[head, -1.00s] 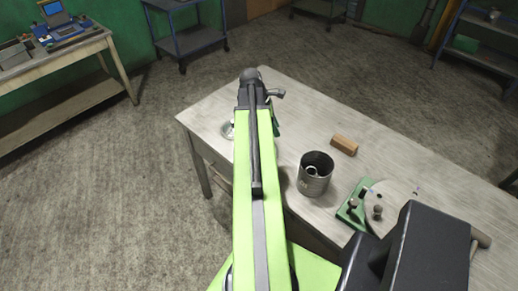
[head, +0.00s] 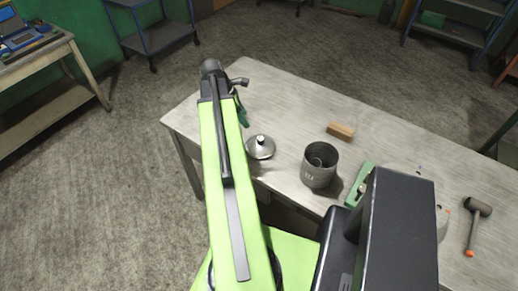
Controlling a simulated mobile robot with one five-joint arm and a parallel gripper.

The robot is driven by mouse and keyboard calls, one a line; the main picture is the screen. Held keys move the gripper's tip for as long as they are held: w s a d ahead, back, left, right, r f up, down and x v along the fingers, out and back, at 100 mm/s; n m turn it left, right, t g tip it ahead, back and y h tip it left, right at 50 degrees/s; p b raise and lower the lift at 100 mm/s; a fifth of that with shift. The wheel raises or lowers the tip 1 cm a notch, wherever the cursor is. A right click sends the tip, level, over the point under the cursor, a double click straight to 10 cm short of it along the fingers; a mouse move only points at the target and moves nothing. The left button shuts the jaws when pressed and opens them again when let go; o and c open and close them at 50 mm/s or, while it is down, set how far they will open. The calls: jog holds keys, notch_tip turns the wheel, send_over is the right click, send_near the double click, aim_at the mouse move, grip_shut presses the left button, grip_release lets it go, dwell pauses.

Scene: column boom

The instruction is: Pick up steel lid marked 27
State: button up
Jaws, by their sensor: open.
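A round steel lid (head: 251,152) with a small knob on top lies on the grey workbench (head: 385,148), just right of my green boom. No number on it can be read at this size. My gripper (head: 242,112) shows only in part beyond the lid, by the far end of the boom, and is empty as far as I can see. It is open and apart from the lid. A grey steel pot (head: 320,174), open at the top, stands right of the lid. It has a small marking that I cannot read.
A wooden block (head: 340,131) lies behind the pot. A green fixture (head: 359,185), partly hidden by my black housing, is right of the pot. A mallet (head: 474,225) lies at the right. The bench's far left part is clear.

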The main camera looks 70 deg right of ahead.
jog(key=b, duration=0.9)
send_near(260, 139)
jog(key=x, duration=0.5)
jog(key=shift+w+f, duration=0.15)
jog(key=shift+d, duration=0.1)
jog(key=b+x, duration=0.5)
jog(key=shift+d+f, duration=0.1)
jog(key=shift+f, duration=0.05)
grip_shut()
